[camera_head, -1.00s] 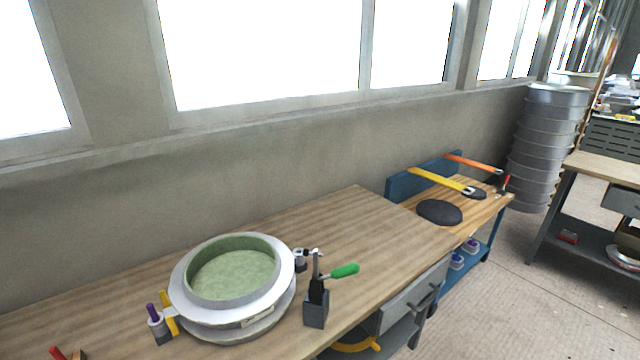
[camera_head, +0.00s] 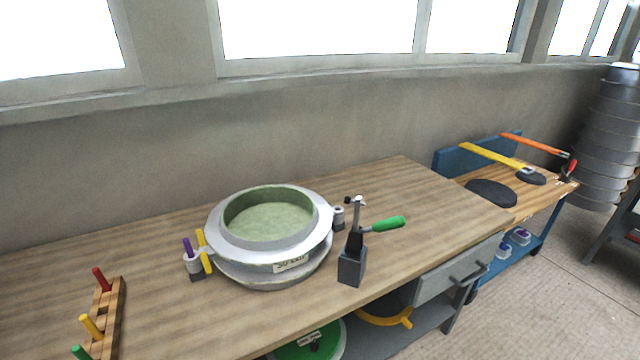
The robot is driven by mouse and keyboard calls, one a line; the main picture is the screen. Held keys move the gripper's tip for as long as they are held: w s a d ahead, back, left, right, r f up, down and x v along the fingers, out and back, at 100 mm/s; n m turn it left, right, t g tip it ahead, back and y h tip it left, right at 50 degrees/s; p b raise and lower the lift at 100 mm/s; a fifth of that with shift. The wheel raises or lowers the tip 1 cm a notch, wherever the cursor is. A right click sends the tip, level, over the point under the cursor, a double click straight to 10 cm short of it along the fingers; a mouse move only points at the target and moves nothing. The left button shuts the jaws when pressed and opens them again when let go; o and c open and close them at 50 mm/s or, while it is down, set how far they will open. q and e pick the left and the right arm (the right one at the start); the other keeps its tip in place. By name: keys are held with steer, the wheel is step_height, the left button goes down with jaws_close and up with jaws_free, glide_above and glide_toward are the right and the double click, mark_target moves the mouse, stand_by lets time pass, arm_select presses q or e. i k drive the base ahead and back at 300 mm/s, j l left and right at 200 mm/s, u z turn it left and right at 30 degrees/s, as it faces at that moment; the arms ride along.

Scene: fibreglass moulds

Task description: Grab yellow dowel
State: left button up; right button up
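A yellow dowel (camera_head: 91,325) stands tilted in a wooden rack (camera_head: 117,309) at the lower left of the workbench. A red dowel (camera_head: 100,279) stands behind it and a green dowel (camera_head: 80,352) in front, partly cut off by the picture's bottom edge. The lower part of the yellow dowel is hidden in the rack. Neither my left nor my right gripper is in view.
A round mould (camera_head: 270,235) with a green inside sits mid-bench, with a yellow-and-purple clamp (camera_head: 195,257) at its left. A green-handled toggle clamp (camera_head: 352,262) stands to its right.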

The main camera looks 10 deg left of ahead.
mark_target(86, 321)
steer(key=u, duration=0.45)
steer(key=j+u, duration=0.15)
steer(key=u, duration=0.7)
steer(key=j+u, duration=0.15)
steer(key=u, duration=0.3)
steer(key=j+z, duration=0.8)
steer(key=z, duration=0.2)
